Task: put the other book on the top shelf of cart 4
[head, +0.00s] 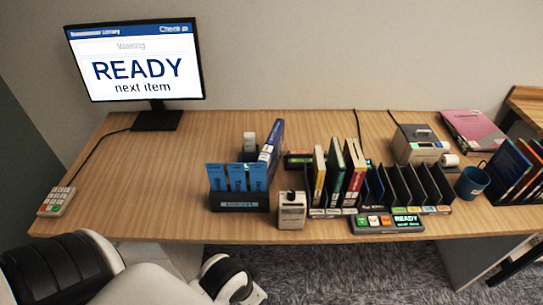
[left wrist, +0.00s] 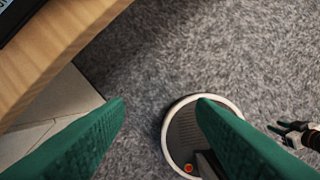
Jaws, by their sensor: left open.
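Several books stand upright in the slots of a black sorter on the desk in the head view, among them a yellow one (head: 319,172), a green one (head: 335,170) and a red-and-cream one (head: 354,170). A blue book (head: 271,145) stands left of them. I cannot tell which is the task's other book. Cart 4 cannot be made out. My left gripper (left wrist: 160,105) shows in the left wrist view as two green fingers spread apart, empty, over the carpet beside the desk edge.
The desk's left half is mostly clear.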

